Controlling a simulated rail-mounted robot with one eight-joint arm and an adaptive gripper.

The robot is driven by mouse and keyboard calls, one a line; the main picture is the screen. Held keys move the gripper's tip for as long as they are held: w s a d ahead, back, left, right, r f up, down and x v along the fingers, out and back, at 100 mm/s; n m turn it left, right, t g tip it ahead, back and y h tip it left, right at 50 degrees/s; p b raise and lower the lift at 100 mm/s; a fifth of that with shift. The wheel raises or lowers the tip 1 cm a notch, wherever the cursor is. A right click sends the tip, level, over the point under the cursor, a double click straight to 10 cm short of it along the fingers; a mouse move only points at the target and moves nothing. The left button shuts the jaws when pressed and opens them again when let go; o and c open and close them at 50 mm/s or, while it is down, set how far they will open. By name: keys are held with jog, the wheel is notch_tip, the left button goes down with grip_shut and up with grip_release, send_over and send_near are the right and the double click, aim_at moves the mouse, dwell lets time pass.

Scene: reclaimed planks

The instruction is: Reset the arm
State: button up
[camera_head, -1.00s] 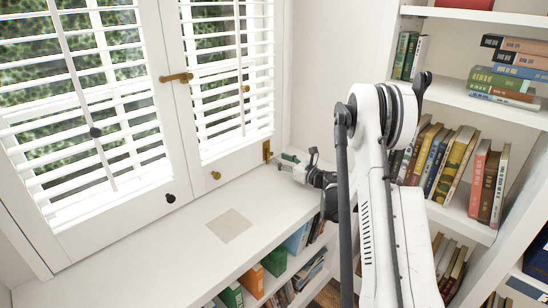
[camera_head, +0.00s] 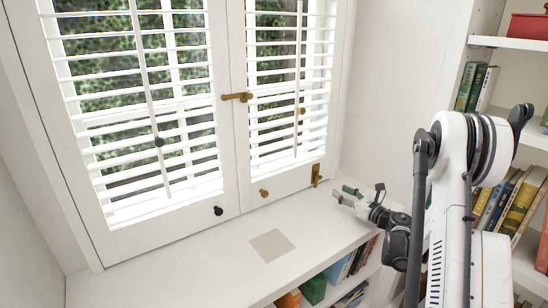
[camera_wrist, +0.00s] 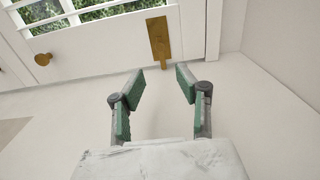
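My gripper (camera_head: 347,197) is over the right end of the white window ledge (camera_head: 215,257), close to the shutter's lower right corner. In the wrist view my gripper (camera_wrist: 158,80) has its two green-padded fingers apart, with nothing between them. Beyond the fingertips are the ledge and a brass hinge plate (camera_wrist: 158,38). My arm's white and black links stand at the right of the head view. The height of the fingers above the ledge is hard to judge.
White shutters (camera_head: 190,110) with brass and black knobs line the back. A flat beige square (camera_head: 271,245) lies on the otherwise clear ledge. Books (camera_head: 314,288) fill shelves beneath it. A bookcase (camera_head: 520,140) with books and a red box (camera_head: 528,26) stands at right, behind my arm.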

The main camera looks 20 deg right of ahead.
notch_tip(320, 180, up, 22)
jog(key=w+a+m+t+h+p, duration=0.1)
jog(key=a+m+t+h+p, duration=0.15)
jog(key=m+h, duration=0.65)
jog(key=s+a+r+m+g+h+p, duration=0.1)
jog(key=s+a+r+m, duration=0.15)
jog(key=r+m, duration=0.35)
jog(key=s+a+r+m+g+h+p, duration=0.15)
jog(key=s+r+m, duration=0.3)
jog(key=m, duration=0.45)
jog(key=s+a+f+m+g+y+p, duration=0.1)
jog(key=s+a+m, duration=0.4)
jog(key=s, duration=0.5)
jog(key=s+a+f+m+g+y+p, duration=0.1)
jog(key=s+a+f+m+g+y, duration=0.2)
jog(key=s+a, duration=0.6)
jog(key=s+a+f+m+g+y+p, duration=0.1)
jog(key=s+a+f+m+g, duration=0.4)
jog(key=s, duration=0.8)
jog(key=a+m+g+y, duration=0.1)
jog(key=a+m, duration=0.1)
jog(key=a, duration=0.1)
jog(key=shift+s+f+m+p, duration=0.2)
jog(key=shift+m+p, duration=0.1)
jog(key=shift+p, duration=0.05)
